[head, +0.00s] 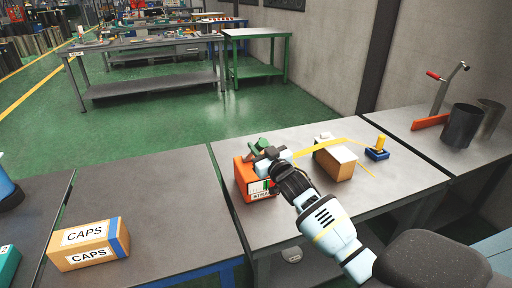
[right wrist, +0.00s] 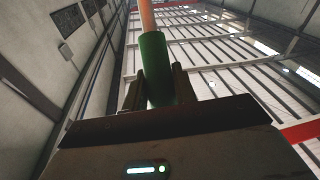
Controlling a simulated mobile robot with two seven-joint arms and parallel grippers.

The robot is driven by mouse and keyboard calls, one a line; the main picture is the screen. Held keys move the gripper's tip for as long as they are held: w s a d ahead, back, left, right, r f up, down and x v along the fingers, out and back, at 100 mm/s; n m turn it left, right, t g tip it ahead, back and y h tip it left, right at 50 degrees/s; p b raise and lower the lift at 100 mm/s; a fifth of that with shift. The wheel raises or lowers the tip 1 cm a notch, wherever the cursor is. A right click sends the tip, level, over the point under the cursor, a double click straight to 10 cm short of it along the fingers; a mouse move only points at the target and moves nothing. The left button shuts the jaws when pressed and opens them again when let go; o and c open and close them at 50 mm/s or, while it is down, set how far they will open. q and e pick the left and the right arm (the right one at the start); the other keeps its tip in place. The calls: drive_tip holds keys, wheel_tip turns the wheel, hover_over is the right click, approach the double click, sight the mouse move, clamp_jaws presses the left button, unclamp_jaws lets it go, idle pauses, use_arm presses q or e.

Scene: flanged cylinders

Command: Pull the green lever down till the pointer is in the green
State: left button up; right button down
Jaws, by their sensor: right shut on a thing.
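The green lever grip (right wrist: 154,68) stands between the two fingers of my right gripper (right wrist: 155,88) in the right wrist view, with an orange shaft beyond it. In the head view my right gripper (head: 274,156) is at the top of the orange strapping machine (head: 242,178), shut on the lever. A bit of green (head: 257,145) shows beside the gripper there. The machine's front has a white label and a small gauge with a green part (head: 267,184); the pointer is too small to make out. My left gripper is not in view.
On the same table are a box with a white top (head: 336,160), a yellow strap (head: 330,144) and a blue block with a yellow knob (head: 377,152). A CAPS box (head: 89,244) sits on the left table. Dark cylinders (head: 460,126) stand at the right.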

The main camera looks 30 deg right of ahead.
drive_tip(key=shift+s+f, duration=0.15)
drive_tip(key=shift+f, duration=0.1)
drive_tip(key=shift+r, duration=0.25)
drive_tip(key=c, duration=1.1)
unclamp_jaws()
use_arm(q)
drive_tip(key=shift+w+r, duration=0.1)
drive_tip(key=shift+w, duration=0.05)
use_arm(e)
drive_tip(key=shift+s+f, duration=0.1)
drive_tip(key=shift+s, duration=0.1)
drive_tip(key=shift+s+a+f, duration=0.1)
drive_tip(key=shift+s+f, duration=0.05)
drive_tip(key=shift+s, duration=1.05)
drive_tip(key=shift+s+a+f, duration=0.1)
drive_tip(key=shift+s, duration=1.05)
drive_tip(key=shift+s+a+f, duration=0.1)
drive_tip(key=shift+s+f, duration=0.05)
drive_tip(key=shift+s, duration=1.05)
